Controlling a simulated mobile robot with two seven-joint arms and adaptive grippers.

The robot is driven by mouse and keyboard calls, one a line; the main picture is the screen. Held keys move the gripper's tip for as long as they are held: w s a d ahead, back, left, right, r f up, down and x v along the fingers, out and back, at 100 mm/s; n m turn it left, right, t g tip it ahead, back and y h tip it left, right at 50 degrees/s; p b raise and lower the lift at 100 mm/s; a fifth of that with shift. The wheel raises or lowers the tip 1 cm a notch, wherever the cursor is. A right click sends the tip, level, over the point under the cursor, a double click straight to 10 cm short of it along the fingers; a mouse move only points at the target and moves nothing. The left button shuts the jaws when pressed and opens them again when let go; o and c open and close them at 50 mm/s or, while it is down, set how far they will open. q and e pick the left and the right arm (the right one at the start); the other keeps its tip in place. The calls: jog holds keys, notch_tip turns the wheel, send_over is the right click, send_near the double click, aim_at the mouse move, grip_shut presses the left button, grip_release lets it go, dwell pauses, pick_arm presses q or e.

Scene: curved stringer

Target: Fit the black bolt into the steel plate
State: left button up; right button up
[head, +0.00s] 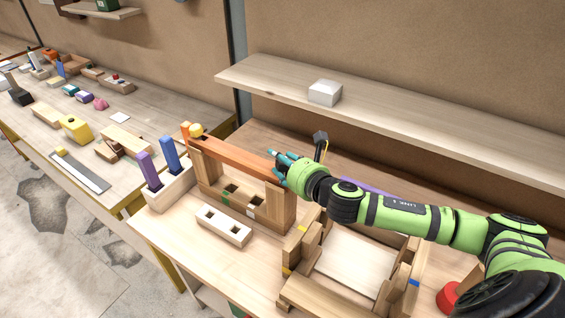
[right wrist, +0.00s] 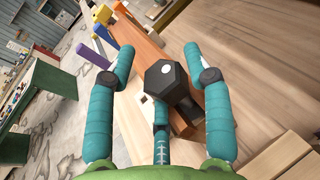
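The black bolt (right wrist: 168,82) shows in the right wrist view, its hexagonal head towards the camera and its shank running down to the right. My right gripper (right wrist: 150,65) has its teal fingers spread around the bolt. The left finger stands clear of it; the right finger is close beside it, and contact cannot be told. In the head view the right gripper (head: 282,162) is at the right end of an orange beam, and the bolt is hidden there. I cannot identify the steel plate for certain. My left gripper is not in view.
The orange beam (head: 235,151) rests on wooden uprights. A pale block with square holes (head: 222,224) and a holder with purple and blue pegs (head: 168,192) stand nearby. A wooden frame (head: 315,300) is at front right. A shelf (head: 420,110) runs behind.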

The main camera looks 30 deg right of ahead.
jog(key=shift+s+a+f, duration=0.1)
jog(key=shift+f, duration=0.35)
jog(key=shift+s, duration=0.25)
jog(key=r+v, duration=0.1)
jog(key=v, duration=1)
jog(key=shift+s+r, duration=0.1)
